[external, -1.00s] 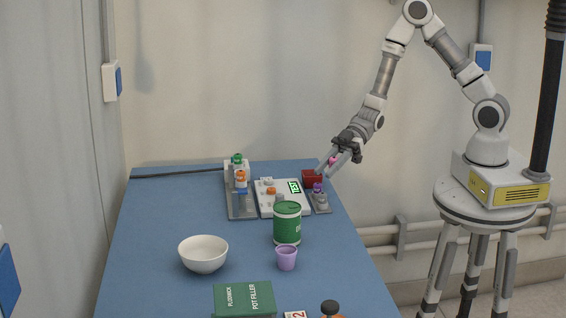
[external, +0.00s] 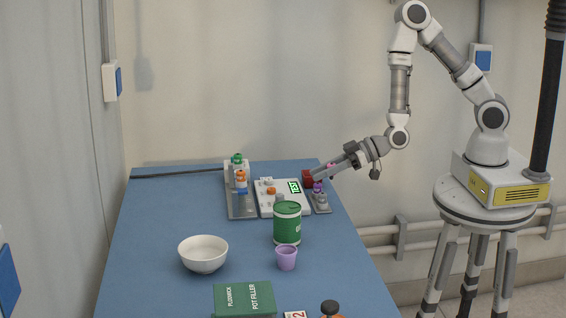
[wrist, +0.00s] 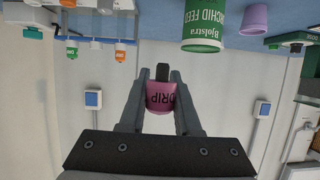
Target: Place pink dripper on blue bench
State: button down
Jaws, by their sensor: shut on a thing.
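In the external view only a small pink part of the dripper (external: 331,166) shows at the fingertips; the rest is hidden by the gripper. The wrist view appears upside down, with the bench at its top.
A white device (external: 267,207), an orange-topped bottle (external: 241,181) and a green tin (external: 287,226) stand nearby. A white bowl (external: 203,254) and lilac cup (external: 286,258) are nearer. The bench's left side is clear.

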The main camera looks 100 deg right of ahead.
jog(key=w+d+r+n+y, duration=0.1)
jog(key=w+d+r, duration=0.15)
jog(key=w, duration=0.35)
jog(key=w+d+r+n+y, duration=0.1)
jog(key=w+d+r+y, duration=0.1)
jog(key=w+d, duration=0.3)
jog(key=w+d+r, duration=0.1)
jog(key=w+d, duration=0.1)
jog(key=d, duration=0.6)
jog(key=w+d+h, duration=0.1)
jog(key=w+d, duration=0.2)
jog(key=d, duration=0.6)
jog(key=shift+r, duration=0.4)
jog(key=shift+a, duration=0.1)
